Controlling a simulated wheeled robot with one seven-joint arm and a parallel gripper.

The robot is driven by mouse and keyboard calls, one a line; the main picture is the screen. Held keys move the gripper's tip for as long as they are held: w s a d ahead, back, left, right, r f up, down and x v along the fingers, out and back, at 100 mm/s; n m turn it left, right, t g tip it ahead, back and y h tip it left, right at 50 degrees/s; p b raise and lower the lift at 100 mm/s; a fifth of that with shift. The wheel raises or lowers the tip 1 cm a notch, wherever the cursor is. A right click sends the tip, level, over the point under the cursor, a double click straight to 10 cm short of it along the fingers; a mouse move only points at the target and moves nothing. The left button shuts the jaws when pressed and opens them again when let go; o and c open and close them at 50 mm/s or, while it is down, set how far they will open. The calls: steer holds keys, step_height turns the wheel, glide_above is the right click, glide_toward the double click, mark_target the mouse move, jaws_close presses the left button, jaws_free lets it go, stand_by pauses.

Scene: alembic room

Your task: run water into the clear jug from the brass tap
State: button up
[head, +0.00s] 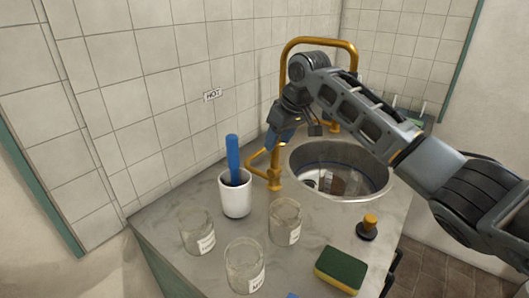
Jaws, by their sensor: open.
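The brass tap (318,42) rises behind the round sink (383,190) in a tall arch, partly hidden by my arm. Its brass lever and base (274,178) stand at the sink's left edge. My gripper (274,143) is open and points down just above the brass lever; I cannot tell whether it touches it. Clear, glassy shapes (335,182) show inside the sink, with a thin blue line above them. They may be the clear jug, but its outline is unclear. I cannot make out any running water.
A white cup (235,195) with a blue-handled tool (232,155) stands left of the tap. Several labelled glass jars (245,266) stand in front. A green and yellow sponge (340,269) and a brass-knobbed stopper (368,227) lie at the right.

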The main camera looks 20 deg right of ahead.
mark_target(273, 152)
steer(key=x, duration=0.6)
jaws_close()
stand_by(0.4)
